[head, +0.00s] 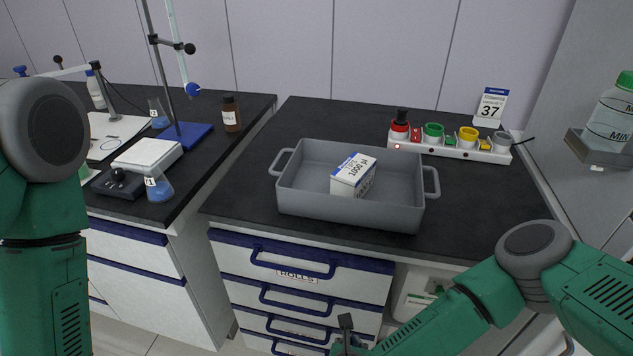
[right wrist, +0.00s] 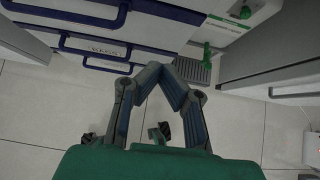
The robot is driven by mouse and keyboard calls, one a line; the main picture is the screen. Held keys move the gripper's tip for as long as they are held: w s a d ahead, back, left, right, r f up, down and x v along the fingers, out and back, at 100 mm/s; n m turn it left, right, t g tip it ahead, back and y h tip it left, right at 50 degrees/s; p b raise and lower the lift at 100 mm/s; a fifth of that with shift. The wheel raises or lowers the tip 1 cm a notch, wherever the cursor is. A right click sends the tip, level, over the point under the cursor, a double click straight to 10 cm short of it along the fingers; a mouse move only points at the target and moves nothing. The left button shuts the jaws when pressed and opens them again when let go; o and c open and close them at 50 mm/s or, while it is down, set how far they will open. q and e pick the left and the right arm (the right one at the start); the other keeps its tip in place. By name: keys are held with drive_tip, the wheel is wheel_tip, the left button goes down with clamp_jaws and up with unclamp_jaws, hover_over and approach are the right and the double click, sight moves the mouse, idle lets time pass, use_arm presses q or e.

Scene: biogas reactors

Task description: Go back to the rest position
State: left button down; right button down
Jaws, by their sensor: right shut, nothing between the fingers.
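My right gripper (head: 346,332) hangs low in front of the drawer unit, at the bottom of the head view. In the right wrist view its two fingers (right wrist: 166,72) meet at the tips and are shut with nothing between them. The floor and the drawer fronts lie beyond them. My right arm comes in from the lower right. My left arm stands upright at the left edge of the head view; its gripper is out of view.
A grey tray (head: 300,205) with a white box (head: 353,175) sits on the dark bench. A white strip (head: 455,150) with coloured parts stands behind it. Blue-handled drawers (head: 300,268) face me. The left bench holds a flask (head: 158,187), a stand and a brown bottle (head: 230,114).

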drive_tip(key=s+f+n+g+y, duration=0.25)
drive_tip(key=s+n+y, duration=0.45)
drive_tip(key=n, duration=1.4)
drive_tip(key=s+d+r+n+g+h, duration=0.2)
drive_tip(key=s+d+n, duration=0.3)
drive_tip(key=d+n, duration=0.4)
drive_tip(key=s+d+r+n+g+h, duration=0.2)
drive_tip(key=s+d+n+g, duration=0.2)
drive_tip(key=d+n, duration=0.6)
drive_tip(key=shift+s+r, duration=0.25)
drive_tip(key=shift+s, duration=1)
drive_tip(key=shift+w+a, duration=0.1)
drive_tip(key=shift+w, duration=0.05)
